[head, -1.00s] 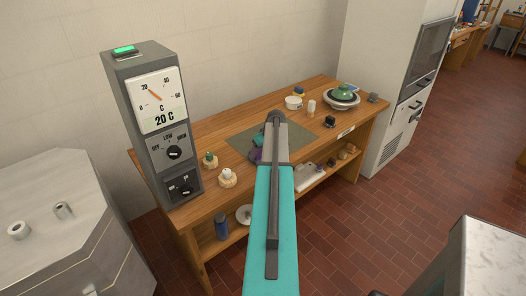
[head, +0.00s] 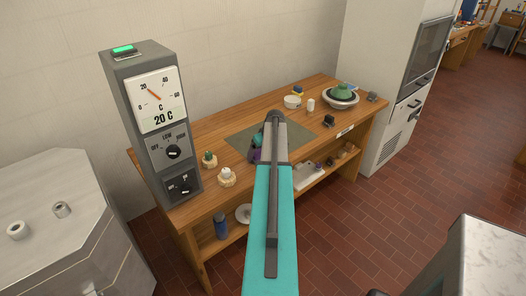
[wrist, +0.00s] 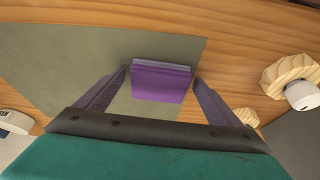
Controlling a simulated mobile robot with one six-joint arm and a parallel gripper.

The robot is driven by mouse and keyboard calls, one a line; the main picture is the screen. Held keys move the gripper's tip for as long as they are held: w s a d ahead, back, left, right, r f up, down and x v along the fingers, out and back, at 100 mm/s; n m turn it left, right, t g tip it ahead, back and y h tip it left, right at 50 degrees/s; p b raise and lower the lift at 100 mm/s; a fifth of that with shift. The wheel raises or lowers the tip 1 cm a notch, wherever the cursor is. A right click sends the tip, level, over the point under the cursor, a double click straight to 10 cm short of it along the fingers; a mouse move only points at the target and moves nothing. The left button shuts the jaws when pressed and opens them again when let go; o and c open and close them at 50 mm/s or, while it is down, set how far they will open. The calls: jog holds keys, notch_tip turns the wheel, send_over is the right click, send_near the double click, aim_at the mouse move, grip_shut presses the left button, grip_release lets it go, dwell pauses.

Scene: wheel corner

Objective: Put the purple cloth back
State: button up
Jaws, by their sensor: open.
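The purple cloth (wrist: 160,84) shows in the wrist view as a folded, block-like pad with a paler purple far edge. It lies on the grey-green mat (wrist: 60,66). My gripper (wrist: 160,75) is open, with one finger to the left of the cloth and one to the right. A gap shows on both sides, so neither finger appears to touch it. In the head view my arm hides most of the gripper and the middle of the mat (head: 300,133). A small purple patch shows left of the arm there; I cannot tell whether it is cloth or finger.
The wooden bench (head: 205,132) carries a grey control box (head: 150,125) at left and two wooden-based pieces (head: 227,177) near the front edge. A white round container (head: 292,102) and a bowl with a green top (head: 343,93) stand at the back right.

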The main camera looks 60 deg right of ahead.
jog(key=b+v, duration=0.4)
jog(key=v, duration=0.9)
jog(key=shift+r, duration=0.35)
dwell(0.5)
